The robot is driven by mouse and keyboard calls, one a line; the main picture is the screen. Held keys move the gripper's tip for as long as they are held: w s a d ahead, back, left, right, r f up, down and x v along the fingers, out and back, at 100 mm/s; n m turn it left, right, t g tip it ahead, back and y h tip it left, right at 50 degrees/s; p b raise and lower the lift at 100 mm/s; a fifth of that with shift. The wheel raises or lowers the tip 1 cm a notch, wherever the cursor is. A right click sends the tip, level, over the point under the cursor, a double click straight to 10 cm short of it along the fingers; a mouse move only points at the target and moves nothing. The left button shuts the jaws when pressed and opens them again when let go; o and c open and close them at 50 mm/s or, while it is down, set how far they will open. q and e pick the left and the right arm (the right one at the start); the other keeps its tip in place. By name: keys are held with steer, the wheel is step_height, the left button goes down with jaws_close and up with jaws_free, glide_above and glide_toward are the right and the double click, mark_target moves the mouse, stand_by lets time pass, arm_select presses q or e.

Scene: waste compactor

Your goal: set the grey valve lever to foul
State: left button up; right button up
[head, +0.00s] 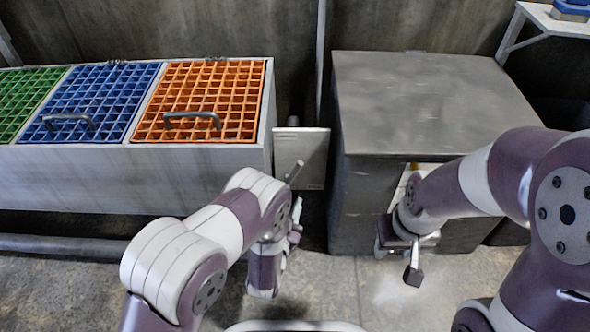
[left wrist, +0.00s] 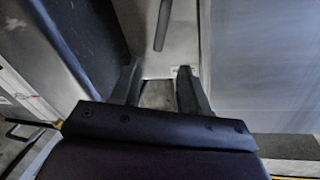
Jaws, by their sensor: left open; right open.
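My right gripper (head: 399,260) is open and empty, low in front of the grey box. I cannot read a foul mark.
A grey box (head: 430,100) stands right of the plate. On the left is a long trough (head: 150,180) with green (head: 28,95), blue (head: 95,98) and orange (head: 205,95) grid lids. A pipe (head: 60,244) runs low beneath it. A narrow gap separates trough and box.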

mark_target(298, 169)
arm_select(q)
steer(key=b+x, duration=0.5)
steer(key=x, duration=0.5)
steer(key=shift+w+d, duration=0.2)
steer(key=shift+w, duration=0.1)
jaws_close()
